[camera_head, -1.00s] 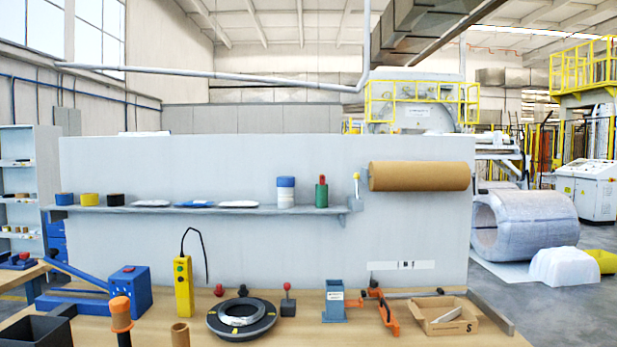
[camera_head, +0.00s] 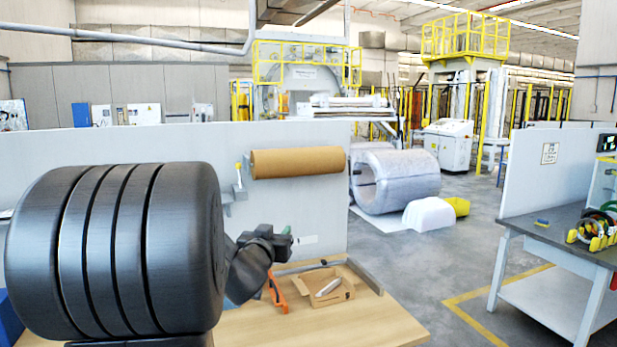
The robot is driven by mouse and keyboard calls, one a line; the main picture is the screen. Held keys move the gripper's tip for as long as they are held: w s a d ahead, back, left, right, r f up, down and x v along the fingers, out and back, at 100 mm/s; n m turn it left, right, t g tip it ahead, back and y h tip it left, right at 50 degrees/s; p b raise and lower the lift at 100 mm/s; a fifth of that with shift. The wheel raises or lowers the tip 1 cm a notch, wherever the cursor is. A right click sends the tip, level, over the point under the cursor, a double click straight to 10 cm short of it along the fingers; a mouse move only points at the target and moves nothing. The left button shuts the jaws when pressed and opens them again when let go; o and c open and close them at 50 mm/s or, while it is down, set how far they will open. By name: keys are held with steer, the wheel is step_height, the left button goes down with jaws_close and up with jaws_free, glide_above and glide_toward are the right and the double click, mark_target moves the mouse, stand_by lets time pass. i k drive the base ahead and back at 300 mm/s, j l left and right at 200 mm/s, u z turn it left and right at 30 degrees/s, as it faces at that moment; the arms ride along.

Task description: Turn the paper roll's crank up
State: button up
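The brown paper roll (camera_head: 298,162) is mounted horizontally on the grey back panel. Its crank (camera_head: 239,176) is at the roll's left end, with a yellow grip at the top and a grey part below. My gripper (camera_head: 284,238) is below the roll, in front of the panel and above the workbench, apart from the crank. Its fingers are small and dark, and I cannot tell whether they are open or shut. My large black arm links cover the left of the view and hide the shelf and most of the bench's left side.
An open cardboard box (camera_head: 325,288) and an orange tool (camera_head: 277,291) lie on the wooden workbench (camera_head: 375,318). A wrapped coil (camera_head: 395,180) lies on the floor behind. A dark-topped table (camera_head: 545,232) with a low partition stands at the right. Open floor lies between the benches.

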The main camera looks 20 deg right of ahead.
mark_target(265, 164)
steer(key=i+l+u, duration=0.15)
steer(key=l, duration=0.45)
steer(key=l+u, duration=0.15)
steer(key=l, duration=0.45)
steer(key=l+u, duration=0.2)
steer(key=l, duration=0.45)
steer(key=l+u, duration=0.15)
steer(key=l, duration=0.45)
steer(key=l+u, duration=0.15)
steer(key=l, duration=0.5)
steer(key=k+l+u, duration=0.15)
steer(key=l, duration=0.45)
steer(key=l+u, duration=0.15)
steer(key=l, duration=0.45)
steer(key=k, duration=0.05)
